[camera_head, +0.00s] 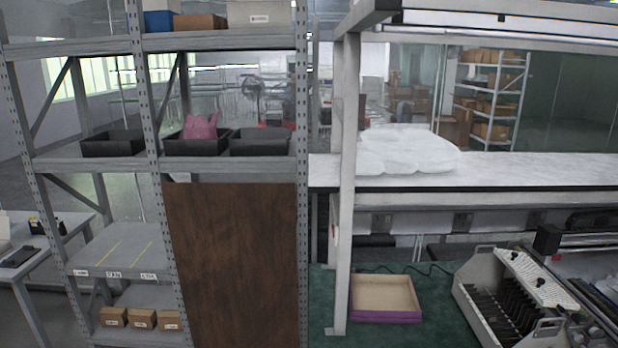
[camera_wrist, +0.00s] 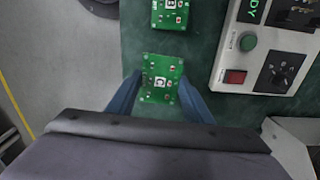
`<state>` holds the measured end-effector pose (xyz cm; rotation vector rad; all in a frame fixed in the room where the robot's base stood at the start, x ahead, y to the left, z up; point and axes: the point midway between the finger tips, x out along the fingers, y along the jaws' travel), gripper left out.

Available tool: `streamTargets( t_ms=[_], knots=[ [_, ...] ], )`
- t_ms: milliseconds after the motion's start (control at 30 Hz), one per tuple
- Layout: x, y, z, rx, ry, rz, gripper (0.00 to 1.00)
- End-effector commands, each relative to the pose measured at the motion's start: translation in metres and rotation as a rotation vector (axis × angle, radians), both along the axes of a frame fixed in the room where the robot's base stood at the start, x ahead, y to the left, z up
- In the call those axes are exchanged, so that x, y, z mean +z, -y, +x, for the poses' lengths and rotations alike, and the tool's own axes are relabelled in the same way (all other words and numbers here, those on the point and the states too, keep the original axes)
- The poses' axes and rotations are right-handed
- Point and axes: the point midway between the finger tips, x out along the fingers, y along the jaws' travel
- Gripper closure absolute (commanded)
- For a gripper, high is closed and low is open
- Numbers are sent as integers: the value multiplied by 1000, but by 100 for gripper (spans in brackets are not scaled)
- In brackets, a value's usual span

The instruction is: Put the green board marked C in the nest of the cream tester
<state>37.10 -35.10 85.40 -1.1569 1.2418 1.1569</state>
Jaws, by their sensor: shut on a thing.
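The green board marked C (camera_wrist: 161,70) is in the wrist view, between the two blue fingers of my gripper (camera_wrist: 160,80). My gripper is shut on its left and right edges. I cannot tell whether the board is lifted off the green surface. The cream tester (camera_wrist: 226,76) is at the right of the wrist view, partly cut off by the frame. It shows a green button, a red switch, a black dial and a display with green letters. Its nest is not in view. My gripper does not show in the head view.
A second green board (camera_wrist: 170,14), seemingly marked B, lies just beyond, cut off by the frame's top. In the head view, a purple-rimmed tray (camera_head: 385,316) and a white rack with black slots (camera_head: 478,292) stand on the green surface (camera_head: 420,338). A shelf post (camera_head: 346,180) rises left of the tray.

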Motion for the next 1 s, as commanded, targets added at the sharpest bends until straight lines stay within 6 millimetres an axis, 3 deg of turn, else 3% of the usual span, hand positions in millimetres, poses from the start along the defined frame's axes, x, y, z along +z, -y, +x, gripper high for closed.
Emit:
streamTargets(
  t_ms=[633, 767, 1000],
  knots=[
    [4, -1, 8, 5, 1, -1, 70],
    [7, -7, 28, 13, 2, -1, 70],
    [21, -38, 100, 36, 3, -2, 70]
  ],
)
